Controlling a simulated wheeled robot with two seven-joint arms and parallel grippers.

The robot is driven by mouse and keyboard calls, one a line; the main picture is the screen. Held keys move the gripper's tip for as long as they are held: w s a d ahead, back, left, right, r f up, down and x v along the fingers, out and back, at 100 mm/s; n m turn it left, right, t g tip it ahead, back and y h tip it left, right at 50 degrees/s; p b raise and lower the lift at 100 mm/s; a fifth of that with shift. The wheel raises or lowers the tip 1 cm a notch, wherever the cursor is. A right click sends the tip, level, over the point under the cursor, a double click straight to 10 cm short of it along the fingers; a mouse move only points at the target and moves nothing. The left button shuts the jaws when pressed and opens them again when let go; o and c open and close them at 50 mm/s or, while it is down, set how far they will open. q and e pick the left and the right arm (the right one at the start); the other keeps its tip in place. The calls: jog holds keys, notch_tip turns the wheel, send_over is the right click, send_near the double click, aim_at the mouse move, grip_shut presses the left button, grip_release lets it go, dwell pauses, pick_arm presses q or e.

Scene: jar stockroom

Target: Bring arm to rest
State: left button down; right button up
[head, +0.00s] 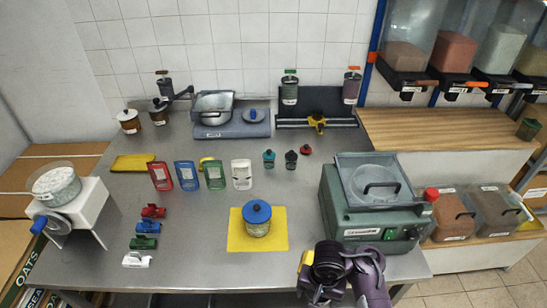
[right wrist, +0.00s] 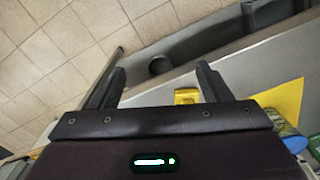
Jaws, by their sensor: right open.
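My right arm comes in at the bottom right of the head view. Its gripper (head: 320,292) is over the table's front edge, in front of the green machine. In the right wrist view the gripper (right wrist: 160,70) has its two fingers wide apart with nothing between them, above the table edge and the floor. A small yellow clip-like piece (right wrist: 187,96) lies on the table near the right finger; in the head view it is partly hidden beside the gripper (head: 304,262). My left gripper is not in view.
A blue-lidded jar (head: 257,221) stands on a yellow mat (head: 240,240), left of my right gripper. The green machine (head: 370,215) stands close behind the gripper.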

jog(key=s+a+f+n+y+b, duration=0.1)
jog(key=s+f+b, duration=0.3)
jog(key=f, duration=0.6)
jog(key=s+a+f+g+y+b, duration=0.15)
jog(key=s+f, duration=0.35)
jog(key=f, duration=0.6)
jog(key=s+a+f+n+y+b, duration=0.1)
jog(key=s+f+y+b, duration=0.3)
jog(key=f, duration=0.6)
jog(key=s+d+f+n+t+h+b, duration=0.2)
jog(key=s+d+f+n+h+b, duration=0.2)
jog(key=s+d+f, duration=1.1)
jog(key=s+f+h, duration=0.1)
jog(key=h, duration=0.2)
jog(key=shift+s+f+t, duration=0.2)
jog(key=shift+f+t, duration=0.1)
jog(key=shift+t, duration=0.05)
jog(key=shift+d, duration=0.1)
